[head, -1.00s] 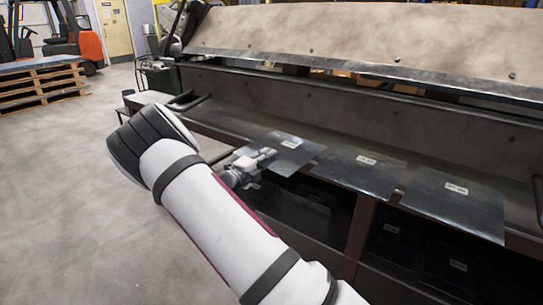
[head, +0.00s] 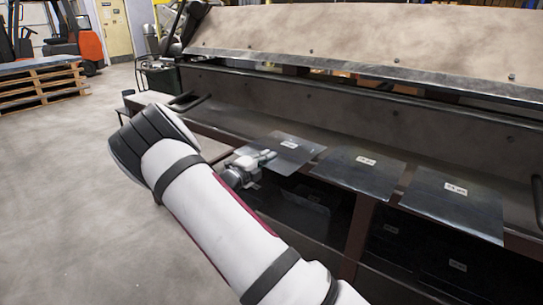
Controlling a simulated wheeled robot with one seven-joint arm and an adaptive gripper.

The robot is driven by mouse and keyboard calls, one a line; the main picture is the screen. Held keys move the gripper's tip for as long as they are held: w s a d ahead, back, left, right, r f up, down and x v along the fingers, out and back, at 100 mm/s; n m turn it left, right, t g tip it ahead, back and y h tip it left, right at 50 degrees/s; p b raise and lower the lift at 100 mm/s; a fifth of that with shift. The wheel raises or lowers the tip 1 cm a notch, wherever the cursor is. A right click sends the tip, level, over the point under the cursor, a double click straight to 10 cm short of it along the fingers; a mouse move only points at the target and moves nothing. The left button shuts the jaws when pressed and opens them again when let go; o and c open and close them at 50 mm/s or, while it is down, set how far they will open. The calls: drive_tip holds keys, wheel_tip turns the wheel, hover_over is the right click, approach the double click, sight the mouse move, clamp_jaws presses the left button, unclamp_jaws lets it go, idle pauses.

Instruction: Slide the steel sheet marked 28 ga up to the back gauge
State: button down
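Three thin steel sheets lie in a row on the bed of the bending machine, their near edges overhanging its front. Each has a small white label. The left sheet (head: 293,158), the middle sheet (head: 357,179) and the right sheet (head: 450,205) show labels too small to read surely, so I cannot tell which is 28 ga. My gripper (head: 267,157) is at the left part of the left sheet, its fingertips over or against that sheet. Contact and finger opening are too small to judge. The back gauge is not clearly distinguishable.
The machine's long upper beam (head: 360,40) and dark clamping bar (head: 340,100) run behind the sheets. Dark shelves with boxes (head: 457,265) lie below the bed. A pallet stack (head: 40,85) and an orange forklift (head: 90,45) stand far left. The floor at left is clear.

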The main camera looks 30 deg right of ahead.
drive_tip(key=shift+r+p, duration=0.3)
drive_tip(key=shift+r, duration=0.2)
drive_tip(key=p+v, duration=0.5)
drive_tip(key=v, duration=1.5)
drive_tip(key=shift+r, duration=0.1)
